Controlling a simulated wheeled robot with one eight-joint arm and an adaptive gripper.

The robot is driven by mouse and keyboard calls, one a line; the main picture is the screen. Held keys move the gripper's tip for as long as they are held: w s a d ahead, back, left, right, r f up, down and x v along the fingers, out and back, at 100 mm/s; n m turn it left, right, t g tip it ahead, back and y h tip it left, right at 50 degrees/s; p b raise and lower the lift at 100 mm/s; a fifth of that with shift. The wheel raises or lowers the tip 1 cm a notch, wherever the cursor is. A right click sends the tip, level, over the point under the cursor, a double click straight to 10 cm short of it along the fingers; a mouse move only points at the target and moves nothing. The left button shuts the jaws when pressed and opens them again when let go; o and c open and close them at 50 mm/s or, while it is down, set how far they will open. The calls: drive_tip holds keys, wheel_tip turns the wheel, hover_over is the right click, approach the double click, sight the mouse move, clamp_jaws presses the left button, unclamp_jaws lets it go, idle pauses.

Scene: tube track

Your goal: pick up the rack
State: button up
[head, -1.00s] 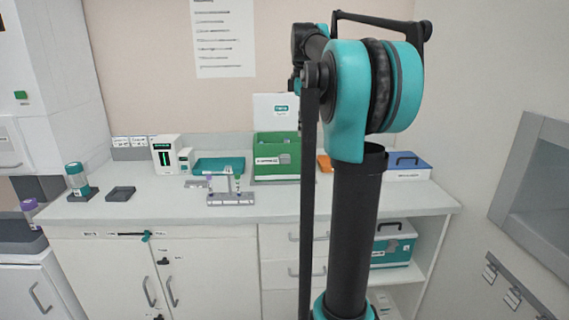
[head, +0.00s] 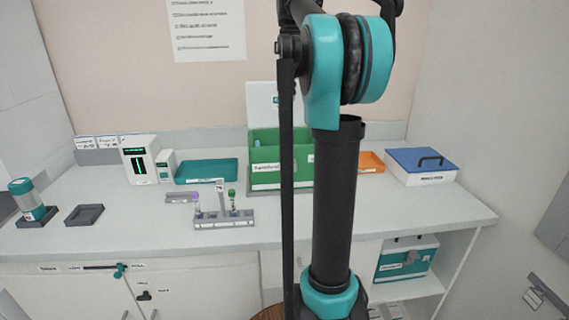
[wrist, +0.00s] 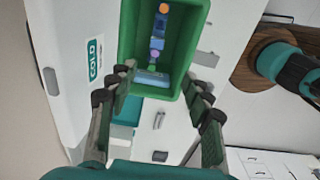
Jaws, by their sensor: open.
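The rack (head: 223,220) is a low grey tube holder on the counter, left of my arm in the head view. It holds upright tubes, one purple-capped (head: 197,205) and one green-capped (head: 232,198). A grey upright piece stands between them. My gripper is out of the head view. I cannot clearly make out the rack in the wrist view.
The green bin (head: 265,180) stands behind the rack, with small items inside (wrist: 157,40). A teal tray (head: 207,172), a white device (head: 140,160) and a dark square holder (head: 85,214) are left. A blue-lidded box (head: 422,166) is right. Counter in front is clear.

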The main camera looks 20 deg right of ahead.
hover_over(289, 138)
wheel_tip(289, 138, down, 11)
drive_tip(key=shift+w+f, duration=0.15)
drive_tip(key=shift+f, duration=3.05)
clamp_jaws()
